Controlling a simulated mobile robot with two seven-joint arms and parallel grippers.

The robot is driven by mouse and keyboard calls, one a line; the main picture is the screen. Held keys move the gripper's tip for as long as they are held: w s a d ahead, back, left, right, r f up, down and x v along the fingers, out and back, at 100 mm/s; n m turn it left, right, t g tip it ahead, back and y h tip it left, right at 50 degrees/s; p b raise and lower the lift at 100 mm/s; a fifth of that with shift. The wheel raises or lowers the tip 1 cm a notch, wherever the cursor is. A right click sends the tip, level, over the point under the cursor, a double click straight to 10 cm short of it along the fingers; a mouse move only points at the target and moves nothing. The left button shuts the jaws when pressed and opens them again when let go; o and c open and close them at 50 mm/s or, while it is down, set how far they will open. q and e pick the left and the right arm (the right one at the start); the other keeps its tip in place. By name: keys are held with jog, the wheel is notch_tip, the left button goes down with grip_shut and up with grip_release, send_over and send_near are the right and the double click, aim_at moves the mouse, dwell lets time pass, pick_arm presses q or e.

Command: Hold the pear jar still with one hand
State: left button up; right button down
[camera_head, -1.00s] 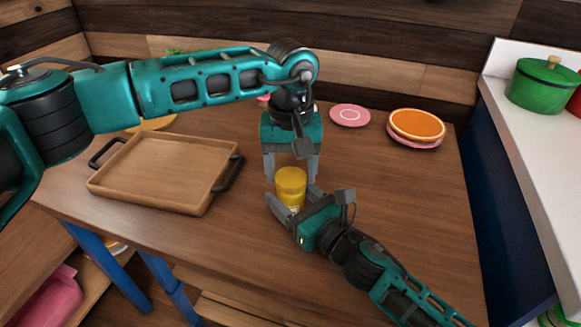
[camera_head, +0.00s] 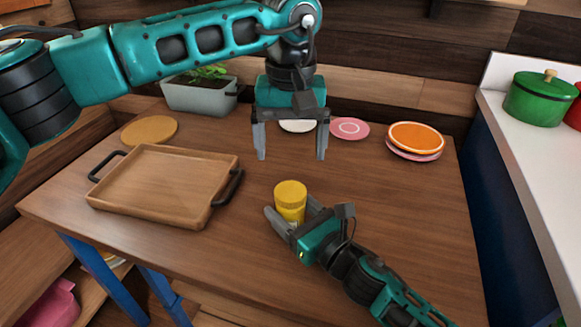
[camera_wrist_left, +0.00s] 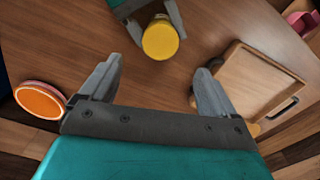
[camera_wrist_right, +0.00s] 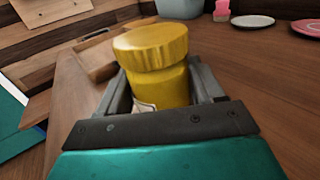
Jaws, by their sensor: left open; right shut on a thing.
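The pear jar (camera_head: 290,200) is yellow with a wide yellow lid and stands upright on the table. My right gripper (camera_head: 291,216) is shut on its body from the front right, low down. In the right wrist view the jar (camera_wrist_right: 160,82) sits between the two fingers, with part of a pale label showing. My left gripper (camera_head: 291,143) is open and empty, above and behind the jar. In the left wrist view the jar lid (camera_wrist_left: 160,40) shows beyond the open fingers, apart from them.
A wooden tray (camera_head: 155,211) with black handles lies left of the jar. Behind are a round board (camera_head: 149,130), a planter (camera_head: 200,97), a pink plate (camera_head: 349,128) and an orange plate (camera_head: 416,137). A green pot (camera_head: 538,98) stands on the right counter. The table right of the jar is clear.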

pick_arm(q)
jog(key=shift+r, duration=1.7)
pick_arm(e)
jog(key=shift+c, duration=0.3)
grip_release()
jog(key=v, duration=1.1)
jog(key=shift+d+f, duration=0.1)
jog(key=shift+v, duration=0.9)
pick_arm(q)
jog(key=shift+f, duration=0.2)
